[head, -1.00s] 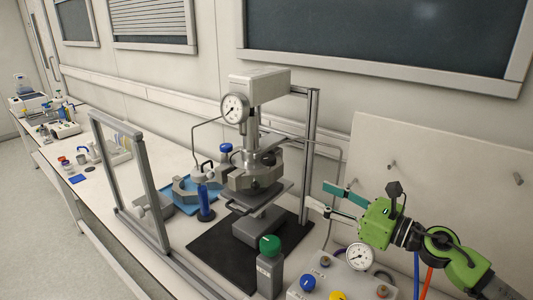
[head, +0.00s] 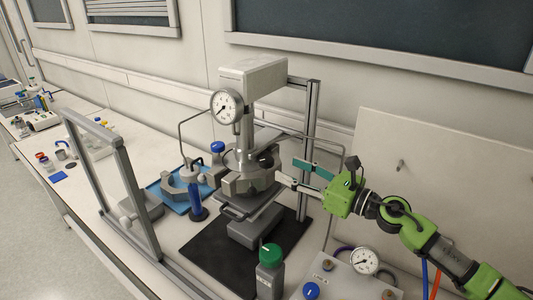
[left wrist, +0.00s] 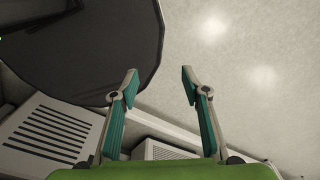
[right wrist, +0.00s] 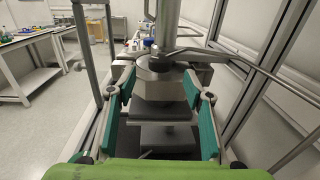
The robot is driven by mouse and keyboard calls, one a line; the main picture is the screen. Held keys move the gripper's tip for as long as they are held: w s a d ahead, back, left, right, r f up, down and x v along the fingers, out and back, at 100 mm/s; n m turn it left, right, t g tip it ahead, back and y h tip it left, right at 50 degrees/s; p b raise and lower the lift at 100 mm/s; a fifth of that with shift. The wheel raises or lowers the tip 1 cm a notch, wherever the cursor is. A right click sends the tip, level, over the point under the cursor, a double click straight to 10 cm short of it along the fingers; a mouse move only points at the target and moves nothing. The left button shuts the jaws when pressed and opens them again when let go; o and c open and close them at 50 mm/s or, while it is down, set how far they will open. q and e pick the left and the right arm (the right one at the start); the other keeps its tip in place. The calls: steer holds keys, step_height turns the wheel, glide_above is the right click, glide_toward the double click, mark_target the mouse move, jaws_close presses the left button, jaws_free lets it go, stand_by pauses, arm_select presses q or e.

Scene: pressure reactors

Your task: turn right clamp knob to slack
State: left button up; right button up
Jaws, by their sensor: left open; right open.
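The grey pressure reactor (head: 246,160) with its clamp ring (head: 240,184) stands on the bench, under a head with a round gauge (head: 226,106). My right gripper (head: 287,174) is open at the right side of the clamp ring, its fingers pointing at it. The right clamp knob cannot be made out clearly; it may be hidden by the fingertips. In the right wrist view the reactor (right wrist: 157,66) lies ahead between the open, empty fingers. My left gripper (left wrist: 160,78) is open and empty, over the floor, and does not show in the head view.
A metal post (head: 309,120) and a bent tube (head: 335,145) stand close to my right gripper. A blue tray (head: 168,192) and framed shield (head: 130,190) are left.

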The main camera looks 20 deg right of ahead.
mark_target(268, 160)
steer(key=p+x, duration=0.3)
steer(key=x, duration=0.5)
steer(key=shift+w, duration=0.3)
steer(key=shift+w+a+f, duration=0.15)
steer(key=shift+w+a, duration=0.1)
steer(key=shift+w, duration=0.05)
arm_select(q)
steer(key=r, duration=0.1)
steer(key=w+r, duration=0.2)
steer(key=r, duration=0.1)
steer(key=shift+d, duration=0.1)
arm_select(e)
steer(key=c, duration=1.1)
